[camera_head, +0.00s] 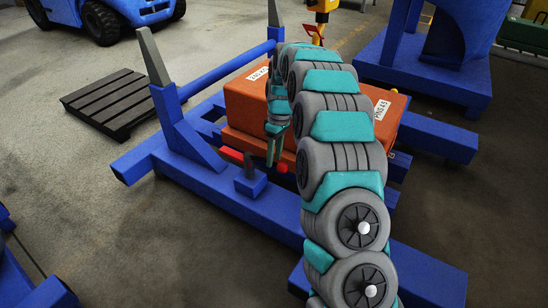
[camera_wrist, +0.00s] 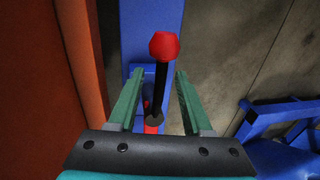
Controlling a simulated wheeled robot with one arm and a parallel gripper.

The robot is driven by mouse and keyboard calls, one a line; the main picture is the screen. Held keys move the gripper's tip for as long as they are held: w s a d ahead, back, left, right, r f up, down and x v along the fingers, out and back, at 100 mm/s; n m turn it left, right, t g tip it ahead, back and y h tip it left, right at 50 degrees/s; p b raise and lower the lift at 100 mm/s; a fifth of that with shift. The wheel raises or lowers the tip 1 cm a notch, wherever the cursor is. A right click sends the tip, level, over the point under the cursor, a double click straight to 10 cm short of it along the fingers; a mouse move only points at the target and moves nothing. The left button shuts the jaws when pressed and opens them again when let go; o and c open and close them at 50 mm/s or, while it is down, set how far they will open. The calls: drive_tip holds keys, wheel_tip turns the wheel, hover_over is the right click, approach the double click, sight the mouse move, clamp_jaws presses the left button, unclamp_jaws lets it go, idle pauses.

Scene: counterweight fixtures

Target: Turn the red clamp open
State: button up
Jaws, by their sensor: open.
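The red clamp (camera_head: 232,155) is on a blue block on the blue frame, in front of the orange counterweight. Its red end points left in the head view, and a red knob (camera_head: 282,168) shows to the right of my gripper. In the wrist view a black lever with a red knob (camera_wrist: 164,45) stands between my fingers. My gripper (camera_head: 273,150) points down beside the clamp. In the wrist view my gripper (camera_wrist: 158,76) is open, one green finger on each side of the lever, with gaps visible. The lever's lower end is partly hidden by the gripper body.
The orange counterweight (camera_head: 246,98) sits on the blue frame (camera_head: 215,183), close to my arm. A grey-tipped post (camera_head: 157,65) and a blue crossbar (camera_head: 222,68) rise at left. A dark pallet (camera_head: 116,102) lies beyond. Floor at front left is partly clear.

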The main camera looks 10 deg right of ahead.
wheel_tip(320, 180, up, 7)
drive_tip(key=w+d, duration=0.1)
idle(0.5)
drive_tip(key=s+a+r+m+p, duration=0.1)
drive_tip(key=s+r+m+p, duration=0.1)
drive_tip(key=s+r, duration=0.65)
drive_tip(key=s+a+r+m+p, duration=0.2)
drive_tip(key=s+r, duration=0.2)
drive_tip(key=s, duration=1)
drive_tip(key=s+m+p, duration=0.1)
drive_tip(key=s+m, duration=0.1)
drive_tip(key=s, duration=1)
drive_tip(key=s+d+f+m+h+p, duration=0.1)
drive_tip(key=s+m, duration=0.2)
drive_tip(key=s, duration=0.9)
drive_tip(key=shift+d+h+p, duration=0.25)
drive_tip(key=shift+h+p, duration=0.05)
drive_tip(key=shift+p, duration=0.05)
